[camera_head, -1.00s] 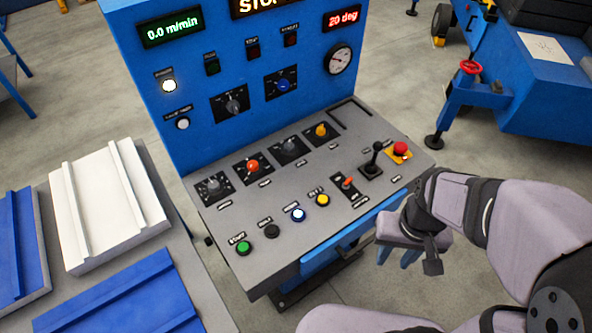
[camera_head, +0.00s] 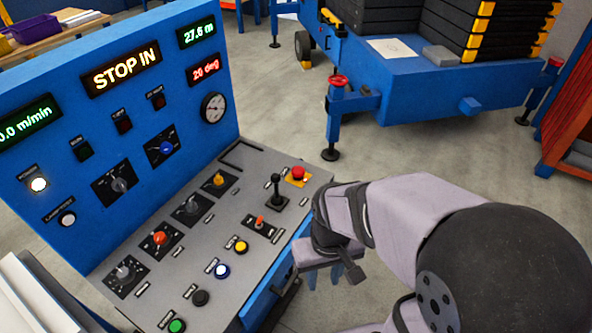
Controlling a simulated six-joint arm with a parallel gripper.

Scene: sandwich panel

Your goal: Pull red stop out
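The red stop (camera_head: 298,172) is a round mushroom button on a yellow base at the far right corner of the control panel (camera_head: 230,208). The display above the panel (camera_head: 120,69) reads "STOP IN". My gripper (camera_head: 325,277) hangs beyond the panel's right front edge, nearer to me than the red stop and clear of it. Its two blue fingers point down with a gap between them, and nothing shows in it. The fingers are partly hidden by the gripper body.
A black lever (camera_head: 277,192) stands just left of the red stop. Several knobs and coloured buttons cover the panel, with an upright blue cabinet face (camera_head: 60,140) behind. A blue machine with a red handwheel (camera_head: 338,81) stands farther back.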

